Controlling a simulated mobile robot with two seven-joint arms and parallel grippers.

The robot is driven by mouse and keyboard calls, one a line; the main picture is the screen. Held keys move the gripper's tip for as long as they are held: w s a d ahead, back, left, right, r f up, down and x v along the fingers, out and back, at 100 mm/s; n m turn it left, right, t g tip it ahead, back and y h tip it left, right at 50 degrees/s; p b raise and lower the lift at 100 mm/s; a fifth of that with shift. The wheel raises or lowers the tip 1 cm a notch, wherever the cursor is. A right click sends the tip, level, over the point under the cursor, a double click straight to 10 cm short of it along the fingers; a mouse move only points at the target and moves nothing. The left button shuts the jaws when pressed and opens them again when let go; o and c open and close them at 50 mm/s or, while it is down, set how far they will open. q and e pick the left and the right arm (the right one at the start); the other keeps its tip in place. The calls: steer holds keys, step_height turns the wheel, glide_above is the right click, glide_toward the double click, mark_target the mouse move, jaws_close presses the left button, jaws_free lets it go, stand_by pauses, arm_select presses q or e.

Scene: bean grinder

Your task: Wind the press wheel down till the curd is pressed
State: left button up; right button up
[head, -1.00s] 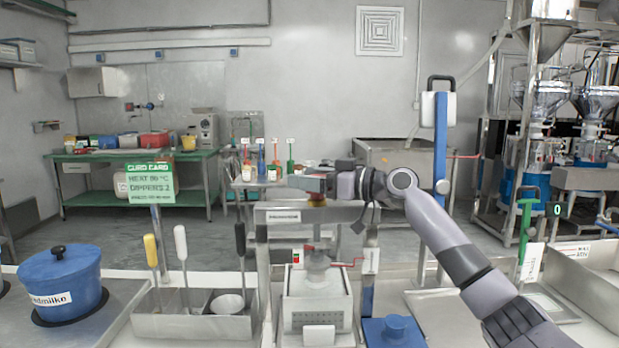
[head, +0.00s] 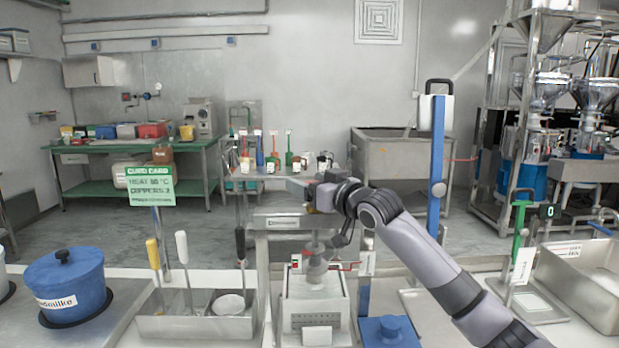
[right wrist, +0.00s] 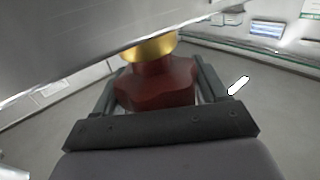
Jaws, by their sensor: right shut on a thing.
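The press stands in the middle of the head view, with a metal crossbar (head: 285,222) over a white perforated box (head: 316,300). A grey pressing piece (head: 316,262) hangs under the crossbar, down at the box's top. The curd cannot be seen. My right gripper (head: 305,190) is at the top of the press. In the right wrist view the dark red lobed press wheel (right wrist: 158,85), with a brass collar (right wrist: 148,48), sits between the fingers of my right gripper (right wrist: 155,88), which is shut on it. My left gripper does not show.
A green card sign (head: 150,182) and a steel tray with upright-handled tools (head: 195,322) stand left of the press. A blue pot (head: 68,285) is farther left. A blue lidded thing (head: 388,330) and a blue post (head: 437,180) stand to its right.

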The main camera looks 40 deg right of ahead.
steer(key=shift+d+m+g+h+p, duration=0.1)
steer(key=shift+m+g+h+p, duration=0.35)
steer(key=shift+m+h, duration=1.2)
steer(key=m+h, duration=0.1)
steer(key=h, duration=0.1)
steer(key=m+g+h, duration=0.1)
steer(key=h, duration=0.1)
steer(key=shift+d+f+g+h, duration=0.1)
steer(key=shift+d+g+h, duration=0.05)
steer(key=shift+g+h, duration=0.1)
steer(key=m+g+h+b, duration=0.1)
steer(key=h, duration=0.1)
steer(key=m+g+h+b, duration=0.1)
steer(key=m+g+h, duration=0.1)
steer(key=shift+s+d+f, duration=0.15)
steer(key=shift+s+d, duration=0.05)
steer(key=m+g+h+b, duration=0.2)
steer(key=g, duration=0.1)
steer(key=m+g+h+b, duration=0.1)
steer(key=m+g, duration=0.1)
steer(key=shift+s+d, duration=0.2)
steer(key=shift+s, duration=0.05)
steer(key=shift+m+g+h+b, duration=0.3)
steer(key=shift+m+g+h, duration=0.1)
steer(key=shift+g, duration=0.2)
steer(key=shift+s+g, duration=0.1)
steer(key=shift+g, duration=0.2)
steer(key=shift+d+r+m, duration=0.1)
steer(key=shift+r+m, duration=0.1)
steer(key=shift+m, duration=0.05)
